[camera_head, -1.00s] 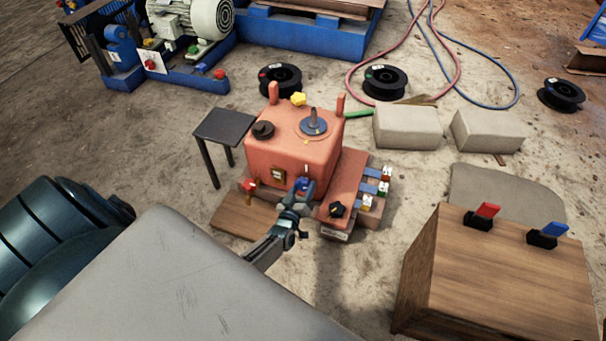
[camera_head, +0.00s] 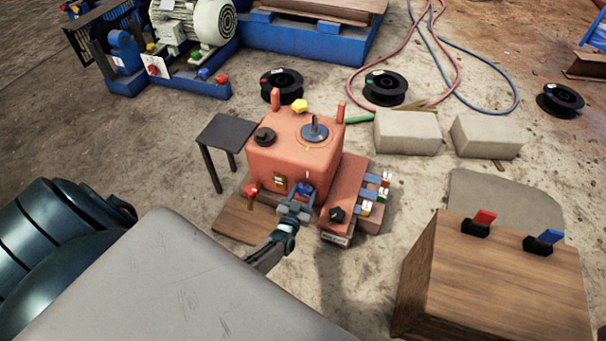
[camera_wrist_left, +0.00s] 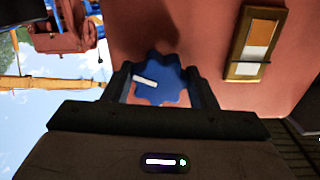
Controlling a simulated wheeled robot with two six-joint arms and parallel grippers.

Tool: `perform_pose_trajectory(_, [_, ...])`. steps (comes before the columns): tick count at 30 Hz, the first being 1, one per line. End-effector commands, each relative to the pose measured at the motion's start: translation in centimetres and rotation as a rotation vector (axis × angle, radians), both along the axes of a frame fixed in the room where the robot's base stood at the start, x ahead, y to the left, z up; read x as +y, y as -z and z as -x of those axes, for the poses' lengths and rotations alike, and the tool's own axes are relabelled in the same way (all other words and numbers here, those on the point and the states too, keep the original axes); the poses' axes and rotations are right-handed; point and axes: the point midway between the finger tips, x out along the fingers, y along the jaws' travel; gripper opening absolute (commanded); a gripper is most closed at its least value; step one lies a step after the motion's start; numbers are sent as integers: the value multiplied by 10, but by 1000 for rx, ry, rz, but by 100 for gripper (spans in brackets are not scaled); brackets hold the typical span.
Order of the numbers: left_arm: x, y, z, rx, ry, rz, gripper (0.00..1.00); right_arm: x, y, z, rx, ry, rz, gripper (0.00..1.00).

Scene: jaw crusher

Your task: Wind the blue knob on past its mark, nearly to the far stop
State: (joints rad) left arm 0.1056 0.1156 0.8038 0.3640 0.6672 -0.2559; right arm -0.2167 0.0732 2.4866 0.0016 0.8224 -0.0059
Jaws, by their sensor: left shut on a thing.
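The blue knob (camera_wrist_left: 163,84) has a scalloped rim and a white pointer line, on the front of the red machine box (camera_head: 293,140). In the left wrist view the white line points to the left and slightly up. The knob sits between my left gripper's fingers (camera_wrist_left: 160,88), which are shut on it from both sides. In the head view my left gripper (camera_head: 297,204) reaches the front face of the box and covers part of the knob (camera_head: 304,189). The knob's mark and stops cannot be made out. My right gripper is not in view.
A framed gauge plate (camera_wrist_left: 255,45) is beside the knob. A red-handled valve (camera_head: 250,191) stands left of it. A black knob (camera_head: 337,214) and several coloured levers are on the right ledge. A wooden box (camera_head: 500,275) with red and blue switches is at front right.

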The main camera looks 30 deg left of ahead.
Motion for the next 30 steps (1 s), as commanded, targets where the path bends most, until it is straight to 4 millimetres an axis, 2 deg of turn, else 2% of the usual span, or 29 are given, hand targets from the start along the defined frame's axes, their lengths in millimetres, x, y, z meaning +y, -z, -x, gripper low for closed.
perform_pose_trajectory(12, [-1, 1, 0, 2, 1, -6, 29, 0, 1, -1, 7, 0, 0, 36])
perform_pose_trajectory(13, [-1, 1, 0, 2, 1, -6, 56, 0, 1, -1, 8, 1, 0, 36])
perform_pose_trajectory(16, [-1, 1, 0, 2, 0, -6, 74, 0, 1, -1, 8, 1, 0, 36])
perform_pose_trajectory(25, [-1, 0, 2, 2, 0, -6, 74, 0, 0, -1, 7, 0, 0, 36])
perform_pose_trajectory(30, [-5, -1, 21, 4, 1, -5, 74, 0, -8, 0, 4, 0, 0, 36])
